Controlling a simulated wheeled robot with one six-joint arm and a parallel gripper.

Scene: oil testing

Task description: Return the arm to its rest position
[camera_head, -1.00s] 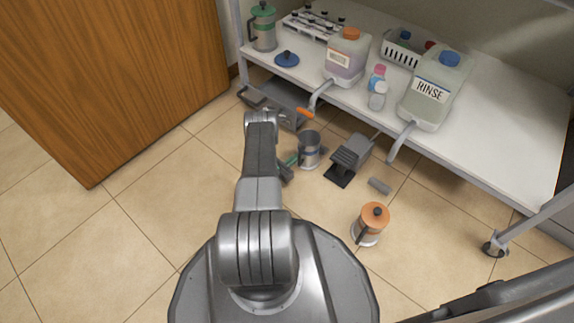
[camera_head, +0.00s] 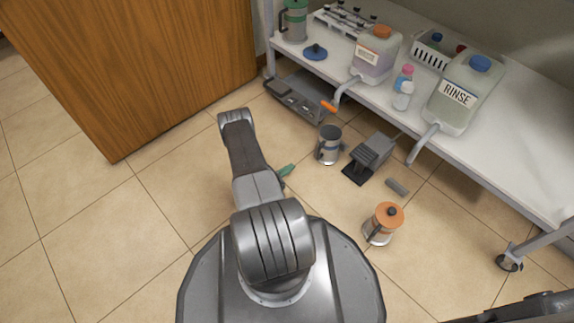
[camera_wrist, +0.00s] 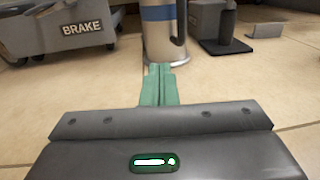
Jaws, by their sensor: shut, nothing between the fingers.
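My gripper (camera_wrist: 158,84) has green fingers, pressed together with nothing between them, low over the tiled floor in the wrist view. In the head view its green tip (camera_head: 286,170) shows just right of my arm; the rest of it is hidden behind the arm. My arm (camera_head: 247,160) reaches forward and a little left from my base. A metal canister with a blue band and a handle (camera_head: 328,146) stands upright on the floor beyond the fingertips. It also shows in the wrist view (camera_wrist: 162,35); the fingertips overlap its base there, and I cannot tell the gap.
A flat grey unit marked BRAKE (camera_wrist: 85,30) lies near the shelf. The white shelf (camera_head: 503,130) holds several containers. Left floor is open, beside a wooden cabinet (camera_head: 130,70).

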